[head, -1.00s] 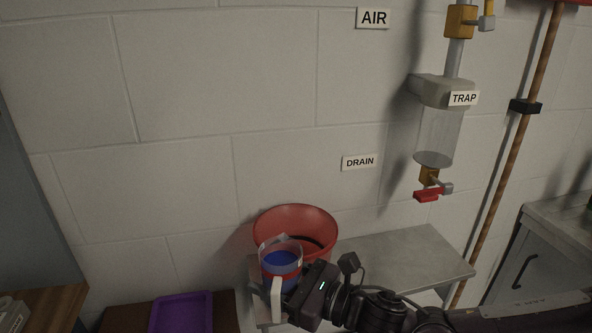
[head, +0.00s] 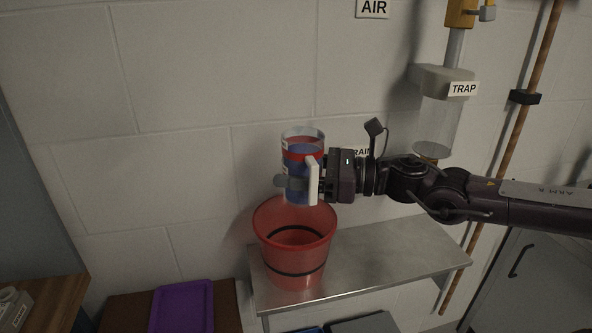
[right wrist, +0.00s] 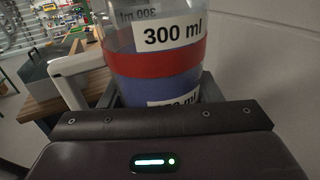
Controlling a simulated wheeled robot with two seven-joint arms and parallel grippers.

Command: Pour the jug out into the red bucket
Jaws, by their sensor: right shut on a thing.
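The jug (head: 303,160) is clear, with a red band, a white handle and blue liquid inside. My right gripper (head: 298,184) is shut on it and holds it upright, above the red bucket's back rim in the head view. In the right wrist view the jug (right wrist: 155,62) shows a "300 ml" label, with blue up to about the red band. The red bucket (head: 293,262) stands upright on a grey metal bench, with a dark ring inside and one around its outside. Its bottom inside is hidden. My left gripper is not in view.
The metal bench (head: 385,262) has free room right of the bucket. The trap (head: 436,120) hangs on the wall at right, behind my right arm. A purple tray (head: 182,306) lies at lower left. A copper pipe (head: 505,150) runs down the wall.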

